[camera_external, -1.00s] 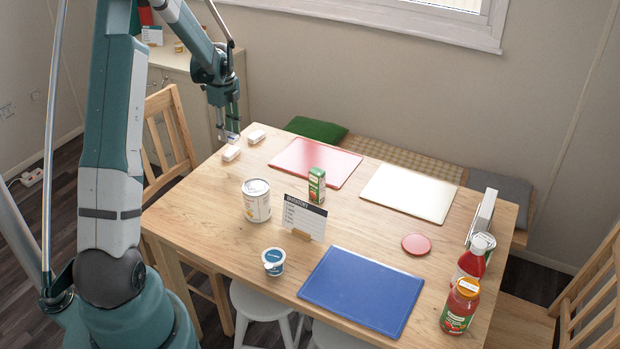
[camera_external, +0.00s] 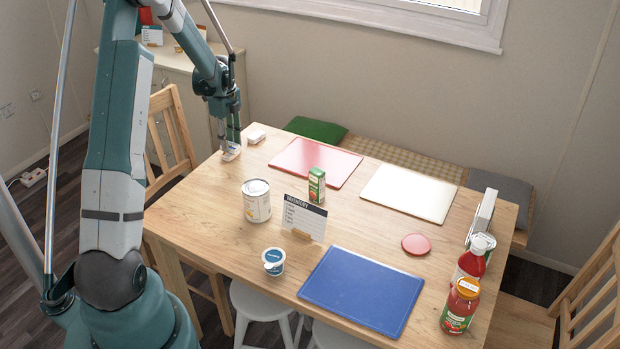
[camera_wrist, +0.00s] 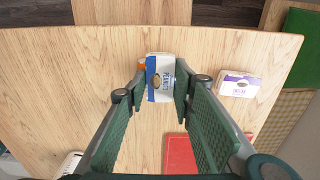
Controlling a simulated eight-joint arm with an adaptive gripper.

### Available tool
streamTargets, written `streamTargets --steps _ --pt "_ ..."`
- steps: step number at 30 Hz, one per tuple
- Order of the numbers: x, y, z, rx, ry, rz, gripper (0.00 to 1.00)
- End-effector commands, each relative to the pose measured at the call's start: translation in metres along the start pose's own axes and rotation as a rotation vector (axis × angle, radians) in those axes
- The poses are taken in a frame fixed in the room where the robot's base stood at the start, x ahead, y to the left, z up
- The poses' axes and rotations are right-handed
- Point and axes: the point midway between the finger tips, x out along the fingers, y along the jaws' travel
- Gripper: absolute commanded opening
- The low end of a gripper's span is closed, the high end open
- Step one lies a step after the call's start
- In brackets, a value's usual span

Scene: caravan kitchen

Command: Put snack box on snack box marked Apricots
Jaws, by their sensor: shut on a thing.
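My gripper (camera_wrist: 160,86) is shut on a white and blue snack box marked Peanuts (camera_wrist: 160,79), near the far-left edge of the table. My gripper (camera_external: 230,149) is also there in the external view. An orange patch (camera_wrist: 141,66) shows beside the held box, apparently part of a box largely hidden beneath it. The word Apricots cannot be read in any view. In the external view the held box is at the place of the front white box, and whether the two touch is unclear.
Another white box with a purple band (camera_wrist: 239,84) lies to the right; it is the rear box (camera_external: 256,136) outside. A red mat (camera_external: 318,161), a can (camera_external: 256,200) and a green carton (camera_external: 317,185) stand further right. The wood around the boxes is clear.

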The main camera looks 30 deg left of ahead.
Motion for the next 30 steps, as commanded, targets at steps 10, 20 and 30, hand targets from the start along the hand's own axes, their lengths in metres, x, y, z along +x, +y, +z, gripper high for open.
streamTargets --steps 10,20,30 --pt "0.0034 0.0002 0.0000 0.000 0.000 0.000 0.13" --pt "0.0024 0.0002 -0.0001 0.000 0.000 0.000 0.40" --pt "-0.0043 0.0003 -0.0001 0.000 0.000 0.000 0.40"
